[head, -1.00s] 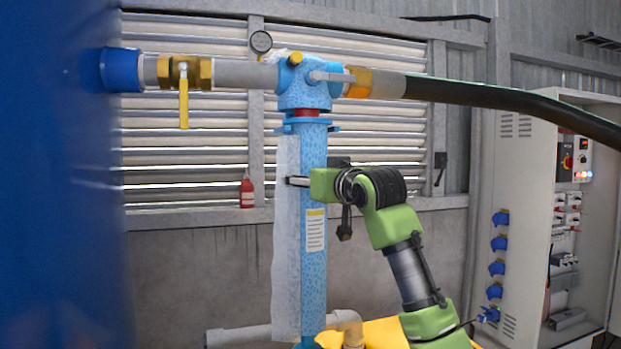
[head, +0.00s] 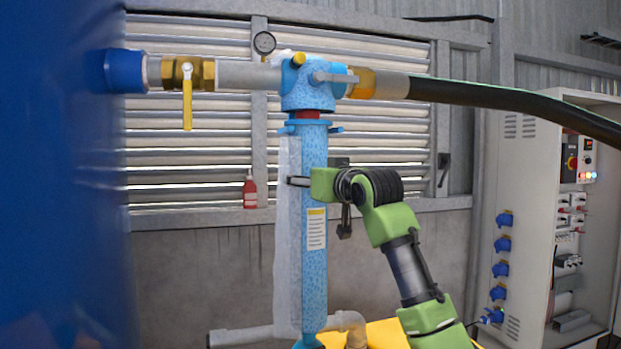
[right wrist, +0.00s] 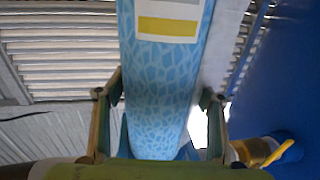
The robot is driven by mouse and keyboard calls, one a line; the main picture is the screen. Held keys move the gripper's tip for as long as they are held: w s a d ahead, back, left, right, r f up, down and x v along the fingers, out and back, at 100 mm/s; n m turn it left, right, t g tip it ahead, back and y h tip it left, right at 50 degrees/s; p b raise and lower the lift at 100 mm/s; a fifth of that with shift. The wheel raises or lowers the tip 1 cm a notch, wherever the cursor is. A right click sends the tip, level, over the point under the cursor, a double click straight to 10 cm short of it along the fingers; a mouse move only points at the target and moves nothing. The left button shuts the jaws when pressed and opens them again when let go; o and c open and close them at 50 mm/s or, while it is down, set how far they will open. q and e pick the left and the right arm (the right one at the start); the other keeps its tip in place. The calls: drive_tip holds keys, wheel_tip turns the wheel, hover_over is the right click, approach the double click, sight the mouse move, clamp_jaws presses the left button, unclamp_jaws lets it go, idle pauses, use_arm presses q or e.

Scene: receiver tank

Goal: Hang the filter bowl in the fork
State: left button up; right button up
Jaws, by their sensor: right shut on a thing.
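The filter bowl (head: 314,270) is a long blue speckled cylinder with a white and yellow label. It stands upright in the head view, under the blue filter head (head: 308,88), with a red band (head: 307,114) between them. My right gripper (head: 300,182) reaches in from the right and is shut on the bowl above its label. In the right wrist view its two fingers (right wrist: 160,98) lie on either side of the bowl (right wrist: 165,75). I cannot make out the fork. My left gripper is not in view.
A black hose (head: 500,97) runs right from the filter head. A pipe with a yellow-handled valve (head: 187,75) runs left to a big blue tank (head: 55,200). A pale upright strip (head: 287,240) stands close behind the bowl. An open electrical cabinet (head: 525,200) is at right.

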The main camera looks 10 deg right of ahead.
drive_tip(key=shift+s+r, duration=0.15)
drive_tip(key=shift+r, duration=0.05)
idle(1.1)
drive_tip(key=o, duration=2)
drive_tip(key=shift+s+a, duration=0.1)
drive_tip(key=shift+s, duration=0.15)
drive_tip(key=shift+w+f, duration=0.15)
drive_tip(key=shift+f, duration=0.6)
drive_tip(key=shift+s+b, duration=0.3)
drive_tip(key=shift+b, duration=0.45)
drive_tip(key=s+b, duration=0.1)
drive_tip(key=s, duration=0.2)
drive_tip(key=s+d+b, duration=0.1)
drive_tip(key=s+b, duration=0.1)
drive_tip(key=s, duration=0.1)
drive_tip(key=s+d+b, duration=0.1)
drive_tip(key=s+b, duration=0.1)
drive_tip(key=s, duration=0.2)
drive_tip(key=shift+d+r, duration=0.1)
drive_tip(key=shift+r, duration=0.2)
